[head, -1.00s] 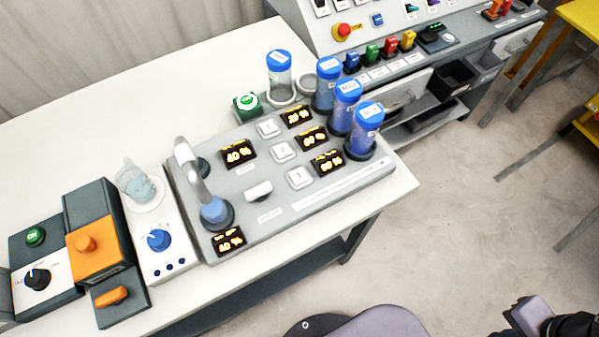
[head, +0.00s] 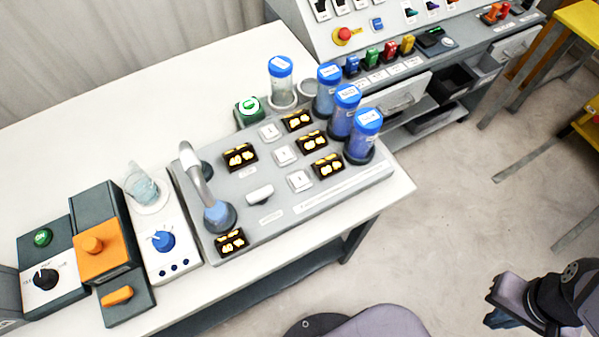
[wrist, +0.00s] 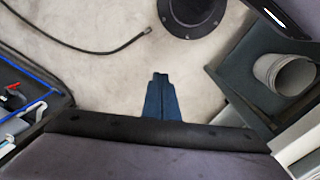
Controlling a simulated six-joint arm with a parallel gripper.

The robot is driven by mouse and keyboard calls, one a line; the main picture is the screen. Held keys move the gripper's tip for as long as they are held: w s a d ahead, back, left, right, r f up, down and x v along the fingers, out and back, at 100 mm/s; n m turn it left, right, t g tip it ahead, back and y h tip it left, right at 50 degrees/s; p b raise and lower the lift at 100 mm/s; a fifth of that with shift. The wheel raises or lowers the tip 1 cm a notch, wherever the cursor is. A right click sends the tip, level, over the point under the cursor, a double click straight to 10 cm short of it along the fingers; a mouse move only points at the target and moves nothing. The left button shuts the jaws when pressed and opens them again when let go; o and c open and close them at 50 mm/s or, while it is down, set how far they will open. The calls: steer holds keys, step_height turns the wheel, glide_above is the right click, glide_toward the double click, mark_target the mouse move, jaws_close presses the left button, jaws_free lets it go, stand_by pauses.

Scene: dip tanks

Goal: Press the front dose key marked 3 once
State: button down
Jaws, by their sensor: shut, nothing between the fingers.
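Three white square keys stand in a row on the grey dosing panel (head: 330,195): a back key (head: 269,131), a middle key (head: 284,154) and a front key (head: 299,181). Their marks are too small to read surely, so I cannot confirm which bears 3. A lit display (head: 326,167) sits just right of the front key. My gripper (head: 497,319) is at the lower right in the head view, over the floor, well away from the panel. In the wrist view its dark blue fingers (wrist: 161,80) are together and empty; no key shows there.
Blue-capped bottles (head: 362,135) stand along the panel's right side. A curved spout (head: 193,170) rises at its left. A clear cup (head: 141,183) and an orange-topped unit (head: 100,247) are further left. Floor lies between my gripper and the table (head: 395,193).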

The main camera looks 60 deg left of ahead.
steer(key=w+a+r+n+t+h+p, duration=0.1)
steer(key=a+r+n+t+p, duration=0.15)
steer(key=a+n, duration=0.3)
steer(key=w+a+r+n+t+p, duration=0.1)
steer(key=w+a+r+n+p, duration=0.15)
steer(key=a+n, duration=0.35)
step_height(320, 180, up, 10)
steer(key=f+n+t+y+p, duration=0.1)
steer(key=n+t+y+p, duration=0.5)
steer(key=n, duration=1.2)
glide_above(296, 184)
steer(key=p, duration=0.2)
steer(key=g+y, duration=0.2)
steer(key=shift+r, duration=0.25)
steer(key=shift+f+b, duration=0.1)
steer(key=shift+b, duration=0.2)
step_height(296, 184, down, 7)
steer(key=b, duration=0.5)
steer(key=shift+f+b, duration=0.8)
steer(key=shift+b, duration=0.2)
